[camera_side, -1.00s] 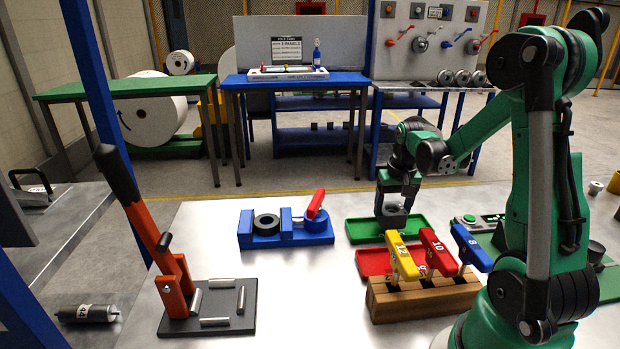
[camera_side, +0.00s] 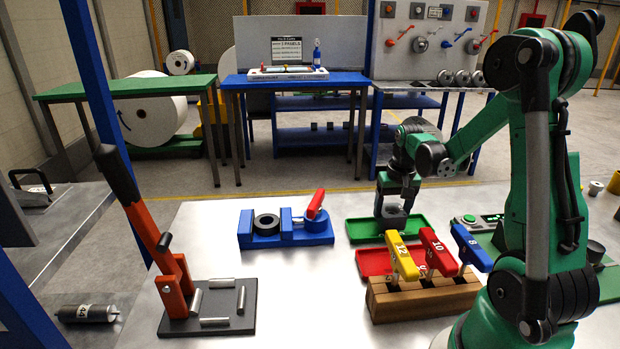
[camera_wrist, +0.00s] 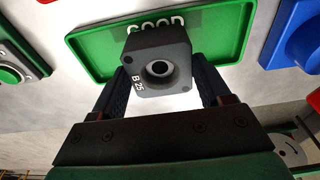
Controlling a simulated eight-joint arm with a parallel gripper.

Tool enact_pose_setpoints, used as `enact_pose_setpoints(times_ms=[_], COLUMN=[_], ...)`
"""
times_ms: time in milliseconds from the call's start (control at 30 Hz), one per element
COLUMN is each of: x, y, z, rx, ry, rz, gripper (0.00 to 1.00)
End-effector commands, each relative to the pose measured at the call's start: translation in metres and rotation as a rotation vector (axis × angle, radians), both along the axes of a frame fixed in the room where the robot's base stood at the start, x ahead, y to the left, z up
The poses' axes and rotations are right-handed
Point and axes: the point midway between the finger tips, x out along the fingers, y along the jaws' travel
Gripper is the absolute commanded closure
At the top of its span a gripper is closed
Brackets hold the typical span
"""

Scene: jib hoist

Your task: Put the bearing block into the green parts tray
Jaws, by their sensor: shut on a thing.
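The bearing block (camera_wrist: 150,52) is a dark grey square block with a round bore, marked B-25. My gripper (camera_side: 396,207) is shut on it, with one black finger on each side in the wrist view. The block also shows between the fingertips in the side view (camera_side: 394,212). The green parts tray (camera_side: 363,230) is shallow, and its floor reads GOOD in the wrist view (camera_wrist: 88,46), partly hidden by the block. The block is over the tray's area in the side view, low near its back edge. I cannot tell whether it touches the tray floor.
A red tray (camera_side: 372,262) lies just in front of the green one. A wooden rack (camera_side: 425,298) with yellow, red and blue handles stands nearer. A blue fixture (camera_side: 270,238) is left, and a green-button box (camera_side: 474,222) is right. An orange lever press (camera_side: 172,285) stands front left.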

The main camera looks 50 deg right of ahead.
Motion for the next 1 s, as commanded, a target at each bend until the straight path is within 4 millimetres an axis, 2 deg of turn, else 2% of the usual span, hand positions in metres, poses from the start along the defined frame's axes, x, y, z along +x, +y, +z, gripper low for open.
enact_pose_setpoints(times_ms=[1000], x=[0.0], y=[0.0], z=[-0.014], rx=[0.0], ry=[0.0], rz=[0.0], gripper=[1.0])
